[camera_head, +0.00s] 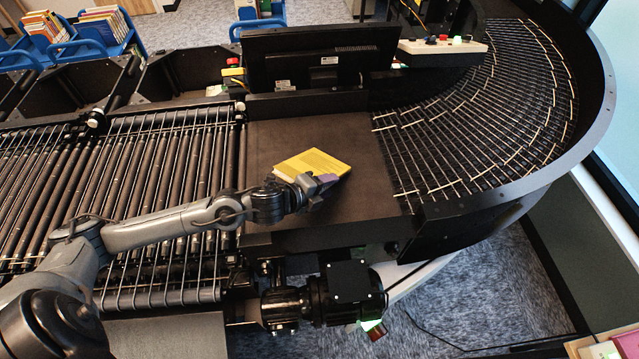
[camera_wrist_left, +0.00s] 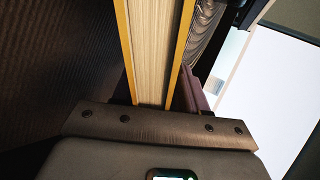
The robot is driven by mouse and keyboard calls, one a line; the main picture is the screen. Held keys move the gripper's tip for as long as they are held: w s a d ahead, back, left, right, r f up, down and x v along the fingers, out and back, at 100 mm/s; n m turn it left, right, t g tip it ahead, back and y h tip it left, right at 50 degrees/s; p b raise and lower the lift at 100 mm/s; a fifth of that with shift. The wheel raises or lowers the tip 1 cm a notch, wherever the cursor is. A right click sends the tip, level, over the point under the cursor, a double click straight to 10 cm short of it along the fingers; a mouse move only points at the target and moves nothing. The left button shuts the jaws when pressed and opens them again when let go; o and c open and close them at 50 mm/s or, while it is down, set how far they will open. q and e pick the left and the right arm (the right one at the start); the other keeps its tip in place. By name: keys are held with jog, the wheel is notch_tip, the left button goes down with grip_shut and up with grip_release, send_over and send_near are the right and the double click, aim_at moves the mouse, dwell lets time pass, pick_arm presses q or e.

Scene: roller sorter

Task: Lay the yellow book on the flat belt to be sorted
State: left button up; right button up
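The yellow book (camera_head: 314,162) is at the black flat belt (camera_head: 345,128), cover facing up, with its near edge at my left gripper. My left gripper (camera_head: 314,184) is shut on this edge. In the left wrist view the book (camera_wrist_left: 152,50) stands between the two fingers, its pale page block and both yellow cover edges showing. I cannot tell whether the book rests fully on the belt or is held slightly above it. My right gripper is not in view.
A roller conveyor (camera_head: 160,165) adjoins the belt on the left, and a curved roller section (camera_head: 480,120) on the right. A dark monitor (camera_head: 320,60) stands behind the belt. Blue carts (camera_head: 85,45) with books stand at the back left. Belt space right of the book is clear.

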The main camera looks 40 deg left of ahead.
pick_arm(q)
jog(key=shift+r, duration=0.15)
dwell(0.5)
jog(key=shift+s+r+p, duration=0.15)
jog(key=shift+s+p, duration=0.15)
jog(key=p+v, duration=0.3)
jog(key=v, duration=0.4)
jog(key=shift+s, duration=0.15)
